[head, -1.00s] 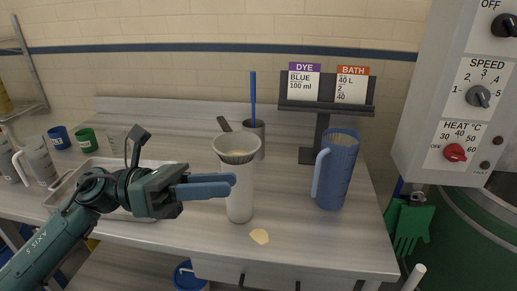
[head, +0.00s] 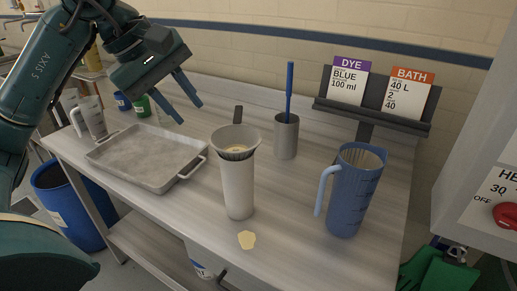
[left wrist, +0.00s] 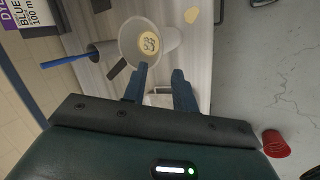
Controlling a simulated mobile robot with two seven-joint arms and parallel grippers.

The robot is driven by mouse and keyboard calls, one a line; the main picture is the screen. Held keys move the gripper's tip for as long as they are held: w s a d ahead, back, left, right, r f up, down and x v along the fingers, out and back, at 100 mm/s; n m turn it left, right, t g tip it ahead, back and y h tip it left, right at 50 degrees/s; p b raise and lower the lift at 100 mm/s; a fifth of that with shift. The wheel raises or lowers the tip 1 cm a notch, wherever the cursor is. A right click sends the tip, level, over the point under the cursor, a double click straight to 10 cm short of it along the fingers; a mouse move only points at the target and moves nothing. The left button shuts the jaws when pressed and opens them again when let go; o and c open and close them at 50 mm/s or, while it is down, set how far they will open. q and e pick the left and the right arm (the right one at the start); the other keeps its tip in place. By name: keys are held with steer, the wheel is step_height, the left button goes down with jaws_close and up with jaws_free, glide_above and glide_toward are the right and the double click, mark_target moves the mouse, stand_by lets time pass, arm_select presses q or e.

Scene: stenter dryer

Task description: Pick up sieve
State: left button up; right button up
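The sieve (head: 236,139) is a grey bowl with a dark upright handle behind it. It rests in the mouth of a tall white cylinder (head: 238,190), and something pale yellow lies inside it. It also shows in the left wrist view (left wrist: 130,40), beyond the fingertips, with its dark handle toward the lower left. My left gripper (head: 190,113) is open and empty, above the table, left of and higher than the sieve. Its two blue fingers stand apart in the left wrist view (left wrist: 160,76) and touch nothing. My right gripper is not in view.
A blue jug (head: 356,195) stands right of the sieve. A grey holder (head: 286,140) with a blue rod stands behind it, near the card stand (head: 372,112). A metal tray (head: 148,181) lies to the left. A yellow patch (head: 247,240) lies in front.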

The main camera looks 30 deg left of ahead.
arm_select(q)
glide_above(214, 145)
steer(key=s+a, duration=0.1)
steer(key=s, duration=0.1)
step_height(214, 145, down, 6)
steer(key=shift+y, duration=0.3)
steer(key=shift+p+x, duration=0.3)
steer(key=shift+x, duration=2.5)
steer(key=shift+c, duration=0.3)
jaws_close()
